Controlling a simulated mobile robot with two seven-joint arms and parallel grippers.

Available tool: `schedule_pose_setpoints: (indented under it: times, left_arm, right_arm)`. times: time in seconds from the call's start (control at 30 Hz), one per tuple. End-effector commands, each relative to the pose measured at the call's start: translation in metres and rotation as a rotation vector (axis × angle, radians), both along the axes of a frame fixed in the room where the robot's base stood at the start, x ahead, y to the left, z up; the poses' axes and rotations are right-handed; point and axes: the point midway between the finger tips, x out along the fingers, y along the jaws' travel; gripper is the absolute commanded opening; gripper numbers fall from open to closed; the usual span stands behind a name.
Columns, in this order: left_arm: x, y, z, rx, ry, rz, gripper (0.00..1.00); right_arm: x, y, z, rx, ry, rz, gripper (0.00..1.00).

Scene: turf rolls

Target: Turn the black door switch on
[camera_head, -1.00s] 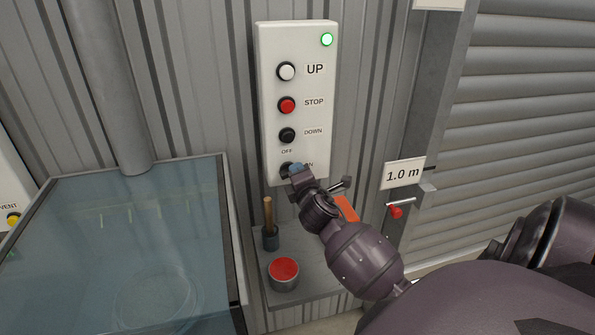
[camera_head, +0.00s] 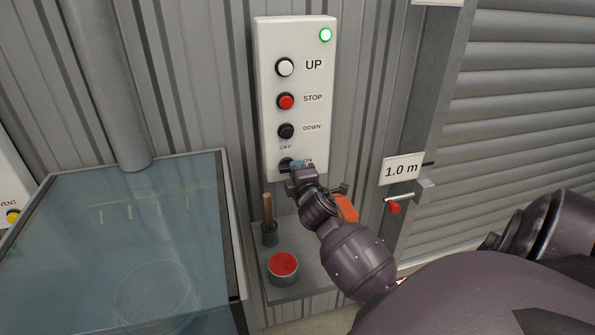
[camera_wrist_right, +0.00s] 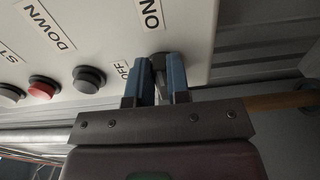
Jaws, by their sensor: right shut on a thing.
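The black door switch (camera_head: 285,163) is at the bottom of the white control panel (camera_head: 264,110), with OFF printed above it and ON to its right. My right gripper (camera_head: 295,165) reaches the switch from below and covers part of it. In the right wrist view, its blue-tipped fingers (camera_wrist_right: 157,80) are shut on the dark switch knob (camera_wrist_right: 158,64) between them. The knob's exact turn angle is hard to tell behind the fingers. A green lamp (camera_head: 326,35) is lit at the panel's top right. My left gripper is not in view.
Above the switch are the white UP (camera_head: 285,67), red STOP (camera_head: 286,101) and black DOWN (camera_head: 286,131) buttons. A shelf below holds a red-topped tin (camera_head: 283,267) and a wooden handle (camera_head: 267,210) in a cup. A red-handled lever (camera_head: 394,207) is to the right.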

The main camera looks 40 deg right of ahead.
Motion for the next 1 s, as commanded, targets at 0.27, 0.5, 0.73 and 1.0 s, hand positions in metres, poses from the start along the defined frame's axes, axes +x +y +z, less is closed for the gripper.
schedule_pose_setpoints:
  times: [0.27, 0.5, 0.73, 1.0]
  left_arm:
    - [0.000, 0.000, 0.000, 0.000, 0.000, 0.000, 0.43]
    - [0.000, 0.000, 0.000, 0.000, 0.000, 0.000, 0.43]
    - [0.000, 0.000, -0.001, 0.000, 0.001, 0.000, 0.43]
    - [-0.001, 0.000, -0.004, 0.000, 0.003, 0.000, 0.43]
  right_arm:
    - [0.000, 0.000, -0.001, 0.003, 0.002, 0.000, 0.41]
    - [0.000, 0.000, 0.000, 0.001, 0.000, 0.000, 0.43]
    - [-0.014, 0.007, -0.001, 0.002, 0.001, 0.000, 0.43]
    - [-0.056, 0.031, -0.002, 0.005, 0.002, 0.000, 0.43]
